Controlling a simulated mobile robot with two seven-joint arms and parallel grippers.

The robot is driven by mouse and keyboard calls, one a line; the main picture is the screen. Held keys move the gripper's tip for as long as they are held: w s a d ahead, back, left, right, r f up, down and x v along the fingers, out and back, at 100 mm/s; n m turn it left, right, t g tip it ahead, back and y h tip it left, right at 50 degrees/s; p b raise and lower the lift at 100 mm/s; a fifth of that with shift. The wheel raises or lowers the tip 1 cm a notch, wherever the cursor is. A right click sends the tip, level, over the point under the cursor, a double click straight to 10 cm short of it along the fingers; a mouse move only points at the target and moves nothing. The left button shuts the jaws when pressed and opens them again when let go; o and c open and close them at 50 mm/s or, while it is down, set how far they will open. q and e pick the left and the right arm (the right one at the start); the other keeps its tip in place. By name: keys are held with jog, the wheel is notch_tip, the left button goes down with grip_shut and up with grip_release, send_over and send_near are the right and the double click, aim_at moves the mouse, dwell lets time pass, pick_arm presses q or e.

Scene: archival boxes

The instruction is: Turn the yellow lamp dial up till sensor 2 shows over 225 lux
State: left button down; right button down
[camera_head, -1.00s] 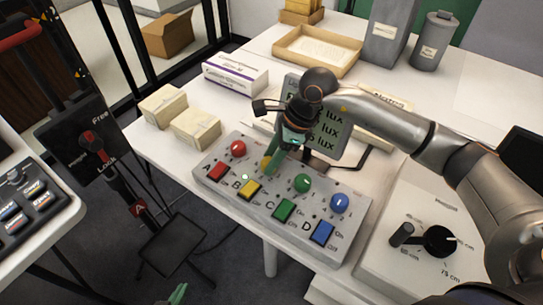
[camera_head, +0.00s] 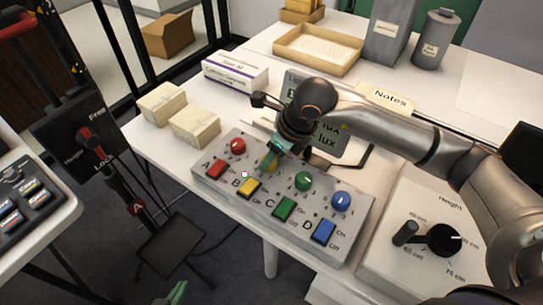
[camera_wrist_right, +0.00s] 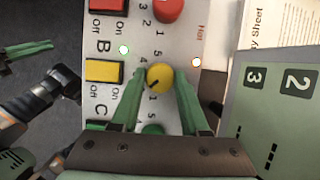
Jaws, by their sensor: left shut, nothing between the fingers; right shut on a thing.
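The yellow dial (camera_head: 271,164) is in row B of the grey control panel (camera_head: 345,232), mostly behind my right gripper in the head view. In the right wrist view the yellow dial (camera_wrist_right: 160,78) sits between the two green fingers, its dark pointer line toward the lower left. My right gripper (camera_wrist_right: 158,88) is shut on it. The lux display (camera_head: 327,141) behind the panel is largely hidden by my right wrist. In the wrist view the display (camera_wrist_right: 290,110) shows the row labels 2 and 3, but no readable sensor 2 value. My left gripper (camera_head: 178,292) is shut and empty, low at the bottom edge.
Red (camera_head: 238,147), green (camera_head: 303,181) and blue (camera_head: 340,201) dials flank the yellow one. Coloured switches, including the yellow switch (camera_head: 249,187), line the panel front. A height dial box (camera_head: 440,240) stands right.

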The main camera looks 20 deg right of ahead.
jog(key=shift+m, duration=0.7)
pick_arm(q)
jog(key=shift+s+a+f, duration=0.1)
jog(key=shift+s+f, duration=0.25)
jog(key=shift+r, duration=0.1)
jog(key=shift+w, duration=0.15)
pick_arm(e)
jog(key=shift+c, duration=2)
grip_release()
jog(key=shift+r, duration=0.15)
pick_arm(q)
jog(key=shift+w+r+p, duration=0.1)
jog(key=shift+r+p, duration=0.25)
jog(key=shift+r, duration=0.05)
pick_arm(e)
jog(key=v, duration=1.2)
jog(key=shift+s, duration=0.2)
pick_arm(q)
jog(key=shift+r, duration=0.1)
pick_arm(e)
jog(key=shift+a+r, duration=0.15)
jog(key=shift+r, duration=0.05)
